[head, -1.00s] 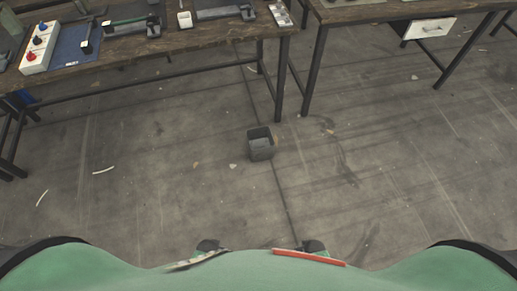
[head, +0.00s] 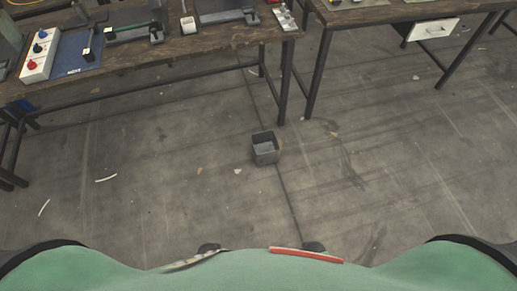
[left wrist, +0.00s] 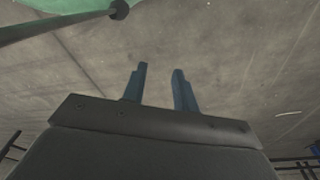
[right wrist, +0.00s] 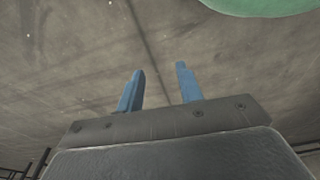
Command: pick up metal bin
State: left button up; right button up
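The metal bin (head: 265,149) is a small dark grey, open-topped square box standing upright on the concrete floor in the head view, a little right of centre. It stands in front of the gap between the two workbenches. My left gripper (left wrist: 160,72) shows in the left wrist view with its two blue fingers apart and nothing between them. My right gripper (right wrist: 160,72) shows in the right wrist view with its blue fingers apart and only floor beyond. Neither gripper is in the head view, and the bin is in neither wrist view.
A wooden workbench (head: 130,70) with tools and a control box (head: 40,56) stands at the upper left. A second bench (head: 385,13) with a white drawer (head: 432,29) stands at the upper right. The floor around the bin is mostly clear, with small scraps.

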aim_at(265, 146)
jog(key=i+j+z, duration=0.15)
jog(key=j, duration=0.2)
jog(key=i+j+z, duration=0.15)
jog(key=j, duration=0.2)
jog(key=j+z, duration=0.15)
jog(key=j, duration=0.2)
jog(key=i+j+z, duration=0.15)
jog(key=j, duration=0.2)
jog(key=z, duration=1.15)
